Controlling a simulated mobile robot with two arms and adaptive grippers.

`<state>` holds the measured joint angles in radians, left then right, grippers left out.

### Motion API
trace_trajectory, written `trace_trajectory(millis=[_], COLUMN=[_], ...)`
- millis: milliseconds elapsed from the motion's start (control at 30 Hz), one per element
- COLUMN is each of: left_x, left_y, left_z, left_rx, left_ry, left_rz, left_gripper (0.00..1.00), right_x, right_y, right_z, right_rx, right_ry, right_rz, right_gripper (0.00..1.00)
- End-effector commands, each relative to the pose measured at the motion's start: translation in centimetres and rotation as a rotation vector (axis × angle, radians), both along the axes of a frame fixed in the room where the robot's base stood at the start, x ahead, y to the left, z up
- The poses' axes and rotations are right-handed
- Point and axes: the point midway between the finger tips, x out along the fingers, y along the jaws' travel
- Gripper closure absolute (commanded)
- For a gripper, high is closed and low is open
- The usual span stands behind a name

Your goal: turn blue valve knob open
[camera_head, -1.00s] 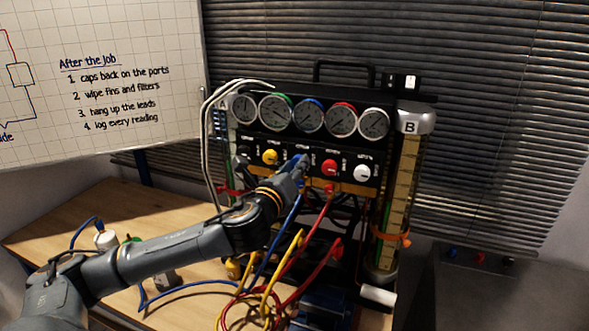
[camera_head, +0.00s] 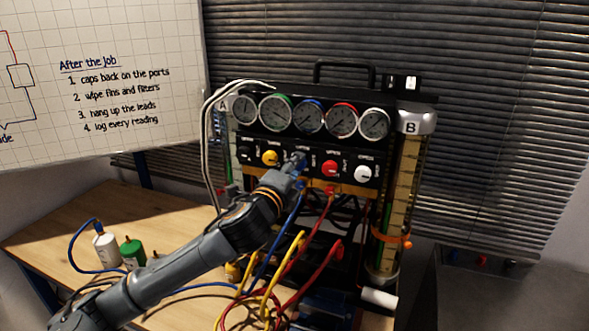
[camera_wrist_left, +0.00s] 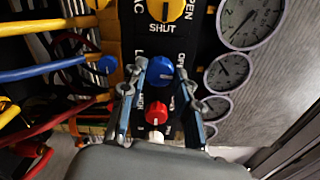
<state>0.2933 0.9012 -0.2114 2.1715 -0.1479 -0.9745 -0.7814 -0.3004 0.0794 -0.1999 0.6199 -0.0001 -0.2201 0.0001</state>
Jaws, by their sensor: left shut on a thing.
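The blue valve knob (camera_wrist_left: 160,70) is on the black panel of the gauge rig, between the yellow knob (camera_wrist_left: 166,9) and the red knob (camera_wrist_left: 156,113) in the left wrist view. My left gripper (camera_wrist_left: 161,71) is shut on the blue knob, one finger on each side of it. In the head view the left gripper (camera_head: 299,162) reaches the panel from the lower left and hides most of the blue knob. The yellow knob (camera_head: 270,157) and red knob (camera_head: 330,168) stay clear on either side. My right gripper is not in view.
Round gauges (camera_head: 309,116) line the panel's top. A white knob (camera_head: 363,173) sits right of the red one. Blue, red and yellow hoses (camera_head: 280,262) hang below. A white bottle (camera_head: 105,247) and a green bottle (camera_head: 132,252) stand on the wooden table (camera_head: 150,210).

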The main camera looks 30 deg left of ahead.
Motion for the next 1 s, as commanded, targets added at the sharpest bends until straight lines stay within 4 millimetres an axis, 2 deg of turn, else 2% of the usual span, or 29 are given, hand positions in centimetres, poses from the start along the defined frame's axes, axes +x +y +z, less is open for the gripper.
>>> trace_trajectory(millis=[233,733,767,800,867,1000], left_x=[0.00,0.00,0.01,0.01,0.01,0.00], left_y=[0.04,0.02,0.02,0.02,0.02,0.01], left_z=[-0.03,-0.06,-0.06,-0.06,-0.06,-0.05], left_rx=[-0.067,-0.080,-0.080,-0.080,-0.080,-0.079], left_ry=[-0.015,-0.018,-0.018,-0.018,-0.018,-0.018], left_rz=[0.001,0.000,0.000,0.000,0.000,0.000], left_gripper=[1.00,1.00,0.63,0.54,0.46,0.46], right_x=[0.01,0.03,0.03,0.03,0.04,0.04], right_y=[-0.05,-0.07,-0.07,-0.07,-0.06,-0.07], right_z=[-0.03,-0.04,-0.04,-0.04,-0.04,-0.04], right_rx=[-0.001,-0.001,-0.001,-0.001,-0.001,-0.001], right_ry=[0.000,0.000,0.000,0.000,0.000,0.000], right_rz=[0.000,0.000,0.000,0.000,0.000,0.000], right_gripper=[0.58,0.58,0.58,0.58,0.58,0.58])
